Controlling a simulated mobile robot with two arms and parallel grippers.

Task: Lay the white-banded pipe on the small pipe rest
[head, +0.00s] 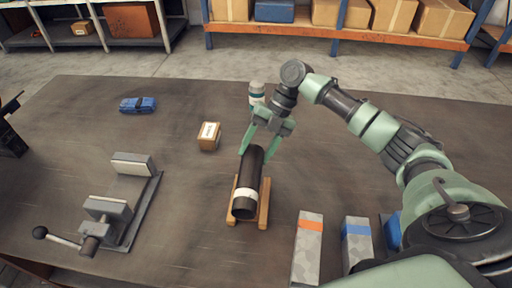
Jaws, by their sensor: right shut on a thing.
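The dark pipe (250,172) has a white band (245,197) near its front end. It lies lengthwise over the small wooden pipe rest (264,207), between its two side rails. I cannot tell if its whole length touches the rest. My right gripper (259,150) comes down from above and is shut on the pipe's far end, with one green finger on each side. The underside of the pipe is hidden. My left gripper is not in view.
A small box (209,136) and a blue object (138,105) lie to the left. A grey vise (119,208) stands at left. Orange-banded (308,250) and blue-banded (357,244) blocks stand front right.

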